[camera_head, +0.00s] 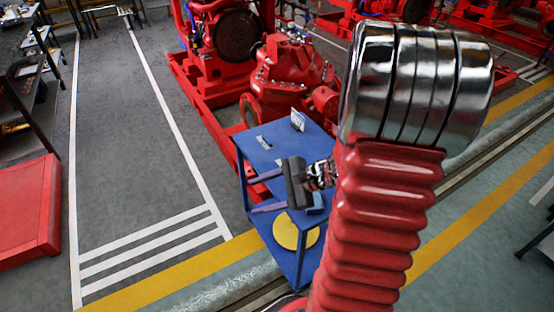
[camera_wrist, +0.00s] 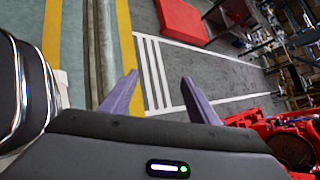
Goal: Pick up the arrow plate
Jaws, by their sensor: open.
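A small flat grey plate (camera_head: 263,142) lies on the blue table (camera_head: 252,158) in the head view. A small pale plate (camera_head: 298,119) with dark markings stands upright at the table's back edge. I cannot tell which of them is the arrow plate; no arrow can be read. My gripper (camera_head: 252,196) appears over the front part of the table, nearer the camera than both plates, with its purple fingers pointing left. In the wrist view my gripper (camera_wrist: 159,78) is open with nothing between its fingers. Neither plate shows there.
A red pump and engine (camera_head: 285,70) stand close behind the table. A red box (camera_head: 28,212) lies at the far left. The grey floor (camera_head: 140,150) left of the table is clear.

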